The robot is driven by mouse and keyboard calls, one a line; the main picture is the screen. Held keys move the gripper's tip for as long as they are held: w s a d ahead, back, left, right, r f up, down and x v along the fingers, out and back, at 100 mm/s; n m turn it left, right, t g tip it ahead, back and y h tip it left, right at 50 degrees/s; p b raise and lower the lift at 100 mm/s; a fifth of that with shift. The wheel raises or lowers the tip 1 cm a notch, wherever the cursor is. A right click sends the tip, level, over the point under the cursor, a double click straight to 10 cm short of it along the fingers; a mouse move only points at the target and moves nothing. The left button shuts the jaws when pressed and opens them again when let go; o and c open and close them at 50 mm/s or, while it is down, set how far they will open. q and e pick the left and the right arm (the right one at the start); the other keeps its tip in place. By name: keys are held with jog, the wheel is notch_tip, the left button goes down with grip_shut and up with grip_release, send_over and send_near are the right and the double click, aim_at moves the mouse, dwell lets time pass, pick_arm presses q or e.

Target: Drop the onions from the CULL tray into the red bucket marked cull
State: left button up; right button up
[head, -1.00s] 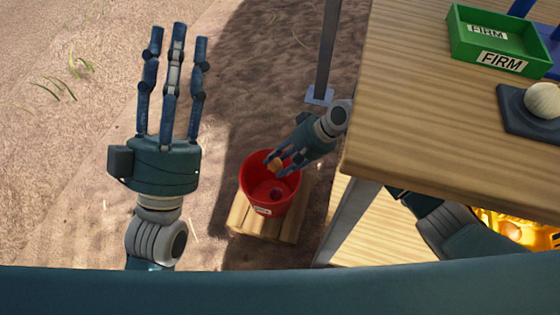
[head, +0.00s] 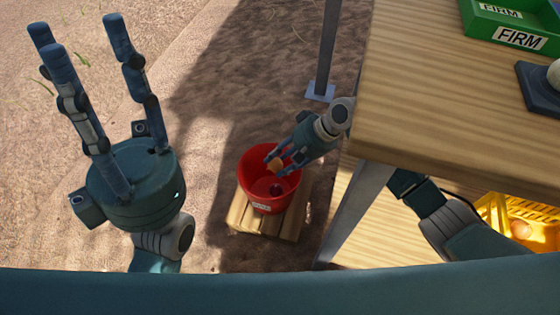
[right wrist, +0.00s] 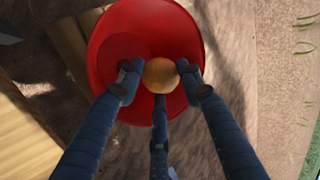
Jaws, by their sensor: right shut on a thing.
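The red bucket (head: 256,200) stands on a small wooden pallet beside the table. A label shows low on its front, too small to read. My right gripper (head: 276,161) is over the bucket's mouth, shut on a brown onion (head: 274,164). In the right wrist view, the onion (right wrist: 160,75) sits between the fingers of the right gripper (right wrist: 160,80), with the bucket (right wrist: 120,25) behind it. My left gripper (head: 85,38) is raised at the left, fingers spread and empty. The CULL tray is not in view.
The wooden table (head: 450,105) fills the upper right, with a green FIRM tray (head: 515,38) and a dark pad (head: 540,88) holding a pale round thing. A yellow crate (head: 520,215) with an onion is below. A metal post (head: 328,50) stands behind the bucket. Sandy ground is open at left.

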jog(key=shift+f+b, duration=0.75)
jog(key=shift+f, duration=0.2)
jog(key=o, duration=1.2)
jog(key=shift+d+r, duration=0.1)
jog(key=shift+r, duration=0.05)
jog(key=v, duration=1.1)
jog(key=shift+d+r, duration=0.2)
jog(key=shift+r, duration=0.15)
